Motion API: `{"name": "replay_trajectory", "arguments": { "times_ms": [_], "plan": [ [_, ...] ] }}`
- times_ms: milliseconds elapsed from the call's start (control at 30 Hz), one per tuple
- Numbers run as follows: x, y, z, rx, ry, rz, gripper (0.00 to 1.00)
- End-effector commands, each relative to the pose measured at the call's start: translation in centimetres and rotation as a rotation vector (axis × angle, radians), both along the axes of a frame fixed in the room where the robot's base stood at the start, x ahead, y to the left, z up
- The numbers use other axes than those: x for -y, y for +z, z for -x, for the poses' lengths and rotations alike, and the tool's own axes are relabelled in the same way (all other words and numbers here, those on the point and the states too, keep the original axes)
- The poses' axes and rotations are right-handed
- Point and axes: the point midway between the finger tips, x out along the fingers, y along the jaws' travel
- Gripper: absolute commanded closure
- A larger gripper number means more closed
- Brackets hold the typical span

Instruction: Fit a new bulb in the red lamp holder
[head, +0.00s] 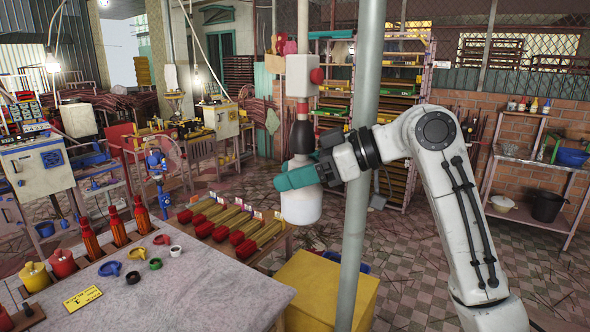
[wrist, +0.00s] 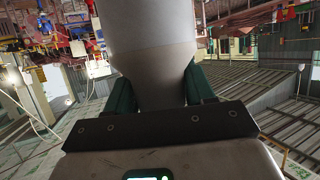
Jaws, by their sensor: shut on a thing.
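My gripper (head: 300,170) has green fingers and is shut on a large white bulb (head: 301,206). The bulb hangs with its wide end down and its neck up. Directly above is a lamp holder (head: 301,137), a black bell-shaped socket with a red band on its stem. The bulb's neck is just under the socket mouth; I cannot tell whether they touch. In the wrist view the pale bulb (wrist: 150,40) fills the upper middle between the two dark green fingers (wrist: 160,88). The socket is not visible there.
A white box with a red button (head: 301,76) is above the holder. A thick grey pole (head: 358,215) stands just right of the bulb, close to my wrist. A yellow box (head: 325,290) stands below. A grey-topped table (head: 205,285) with small coloured rings is at front left.

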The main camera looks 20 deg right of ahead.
Motion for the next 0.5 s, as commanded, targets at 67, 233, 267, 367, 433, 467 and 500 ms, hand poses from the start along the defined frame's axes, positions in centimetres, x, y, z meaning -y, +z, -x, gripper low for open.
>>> {"name": "replay_trajectory", "arguments": {
  "times_ms": [67, 233, 267, 367, 433, 467, 500],
  "plan": [
    [0.03, 0.39, 0.01, 0.009, -0.002, -0.003, 0.77],
    [0.04, 0.47, 0.01, 0.010, 0.001, -0.004, 0.77],
    [0.04, 0.50, 0.01, 0.009, 0.005, -0.004, 0.77],
    [0.05, 0.63, -0.01, 0.008, 0.027, -0.004, 0.77],
    [0.02, 0.67, 0.01, 0.008, 0.050, -0.005, 0.77],
    [0.03, 0.66, 0.01, 0.008, 0.058, -0.004, 0.77],
    [0.00, 0.65, 0.05, 0.009, 0.070, -0.004, 0.77]
  ]
}}
